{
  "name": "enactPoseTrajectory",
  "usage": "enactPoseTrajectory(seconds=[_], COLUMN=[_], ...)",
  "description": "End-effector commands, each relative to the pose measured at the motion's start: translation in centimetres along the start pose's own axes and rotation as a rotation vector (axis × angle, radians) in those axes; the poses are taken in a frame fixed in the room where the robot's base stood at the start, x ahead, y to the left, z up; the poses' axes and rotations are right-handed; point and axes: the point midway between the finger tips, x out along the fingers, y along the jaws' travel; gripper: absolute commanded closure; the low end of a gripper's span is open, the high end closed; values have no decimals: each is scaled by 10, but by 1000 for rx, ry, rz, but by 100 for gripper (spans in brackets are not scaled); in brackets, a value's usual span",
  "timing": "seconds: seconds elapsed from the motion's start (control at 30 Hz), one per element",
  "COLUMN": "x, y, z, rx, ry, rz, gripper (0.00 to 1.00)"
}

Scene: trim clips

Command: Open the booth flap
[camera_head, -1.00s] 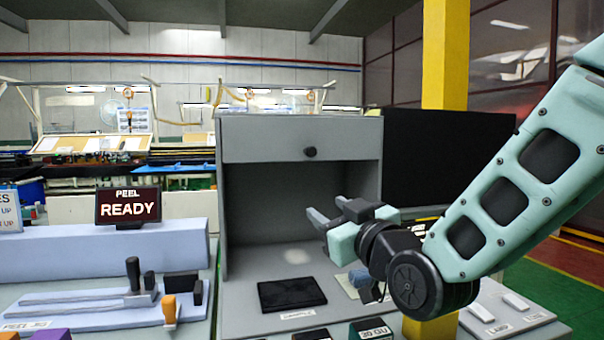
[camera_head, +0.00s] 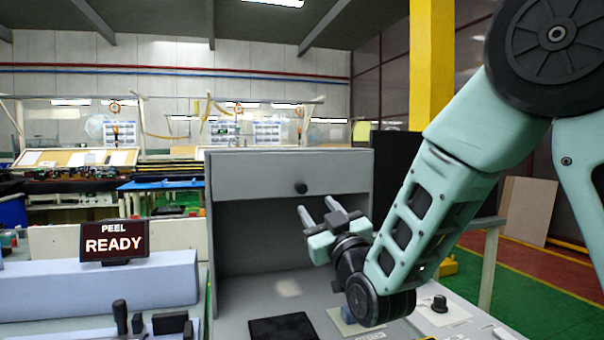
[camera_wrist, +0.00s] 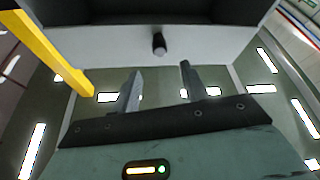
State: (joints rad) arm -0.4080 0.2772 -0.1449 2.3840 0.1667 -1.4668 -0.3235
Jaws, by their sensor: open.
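The booth (camera_head: 215,250) is a grey box with an open, shadowed front. Its flap (camera_head: 250,178) is the grey panel across the top of the front, hanging down and closed, with a round black knob (camera_head: 301,188) near its right lower part. My gripper (camera_head: 316,212) is open and empty, just below and right of the knob in the head view. In the wrist view the flap (camera_wrist: 205,45) spans the top, and the knob (camera_wrist: 159,44) sits beyond and between my two fingertips (camera_wrist: 160,75), apart from them.
A dark square pad (camera_head: 283,328) lies on the booth floor. A PEEL READY display (camera_head: 113,241) and a jig with black handles (camera_head: 121,317) stand to the left. A yellow post (camera_head: 431,65) rises behind on the right.

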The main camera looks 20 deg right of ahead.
Motion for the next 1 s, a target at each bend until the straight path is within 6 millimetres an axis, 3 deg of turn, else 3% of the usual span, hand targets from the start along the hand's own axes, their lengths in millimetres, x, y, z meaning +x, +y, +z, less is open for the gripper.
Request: enactPoseTrajectory(seconds=[0.2, 0.4, 0.6, 0.9, 1.0], x=[49, 80, 93, 95, 95], y=[1, 1, 0, 0, 0], z=[-5, -4, -1, 0, 0], rx=[0, 0, 1, 1, 1], ry=[-1, 0, -1, 0, 0], rz=[-1, -1, -1, -1, -1], gripper=[55, 55, 55, 55, 80])
